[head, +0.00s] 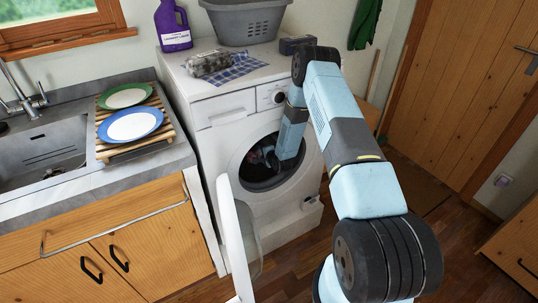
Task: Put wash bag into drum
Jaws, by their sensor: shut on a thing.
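The washing machine (222,139) stands with its round door (243,235) swung open to the left. Its drum (262,180) is dark inside. My gripper (277,160) reaches down into the drum opening, with its fingertips small and in shadow. It is shut on a small bluish, partly reddish bundle (263,153), which seems to be the wash bag, inside the opening. Most of the bundle is hidden by shadow and my wrist; I cannot tell whether it touches the drum wall.
On the machine top are a grey patterned bundle (208,63) by a blue checked cloth (239,69), a purple detergent bottle (172,27) and a grey basket (246,22). A dish rack (122,150) with two plates stands left. Floor right is mostly clear.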

